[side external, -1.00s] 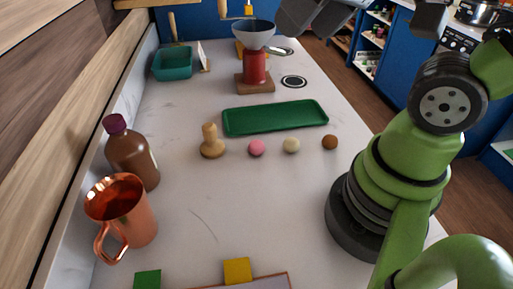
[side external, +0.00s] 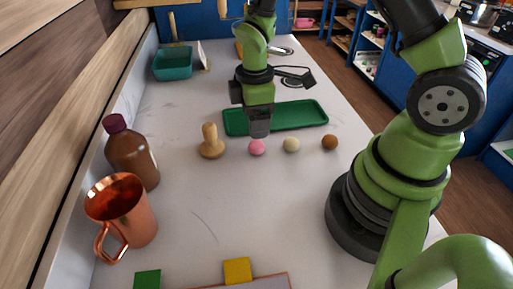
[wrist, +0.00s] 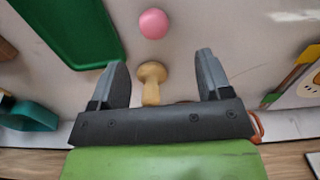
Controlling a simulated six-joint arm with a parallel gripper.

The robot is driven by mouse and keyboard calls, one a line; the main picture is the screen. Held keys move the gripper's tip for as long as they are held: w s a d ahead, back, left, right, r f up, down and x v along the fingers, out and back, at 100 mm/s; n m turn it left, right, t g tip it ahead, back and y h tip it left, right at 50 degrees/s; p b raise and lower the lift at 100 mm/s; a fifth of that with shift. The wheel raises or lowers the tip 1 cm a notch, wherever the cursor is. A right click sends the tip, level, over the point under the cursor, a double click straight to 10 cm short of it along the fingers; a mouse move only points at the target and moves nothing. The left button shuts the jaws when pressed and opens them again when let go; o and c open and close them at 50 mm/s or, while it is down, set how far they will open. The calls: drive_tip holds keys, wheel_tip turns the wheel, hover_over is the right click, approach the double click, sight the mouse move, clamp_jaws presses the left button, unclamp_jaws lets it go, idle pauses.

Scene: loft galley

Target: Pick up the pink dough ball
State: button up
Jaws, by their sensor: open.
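The pink dough ball (side external: 257,147) lies on the pale counter between the wooden stamp and a cream ball. It also shows in the wrist view (wrist: 153,23), top centre, beyond my fingertips. My gripper (side external: 259,131) hangs just above and behind the ball in the side view. In the wrist view my gripper (wrist: 163,72) has its fingers wide apart with nothing held between them. The wooden stamp (side external: 210,142) stands left of the ball; in the wrist view it (wrist: 152,80) shows between the fingers, below the ball.
A cream ball (side external: 291,145) and a brown ball (side external: 330,142) lie to the right. A green tray (side external: 305,114) lies behind. A brown bottle (side external: 131,154) and copper mug (side external: 121,216) stand at left. The front middle of the counter is clear.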

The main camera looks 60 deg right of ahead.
sight(257, 149)
wheel_tip(257, 149, down, 3)
drive_tip(key=shift+r, duration=0.1)
drive_tip(key=shift+w+d+f, duration=0.1)
drive_tip(key=shift+d+f, duration=0.15)
drive_tip(key=shift+f, duration=1.05)
drive_tip(key=shift+w+d+f, duration=0.1)
drive_tip(key=shift+d+f, duration=0.1)
drive_tip(key=shift+f, duration=1.1)
drive_tip(key=shift+s, duration=0.1)
drive_tip(key=c, duration=1)
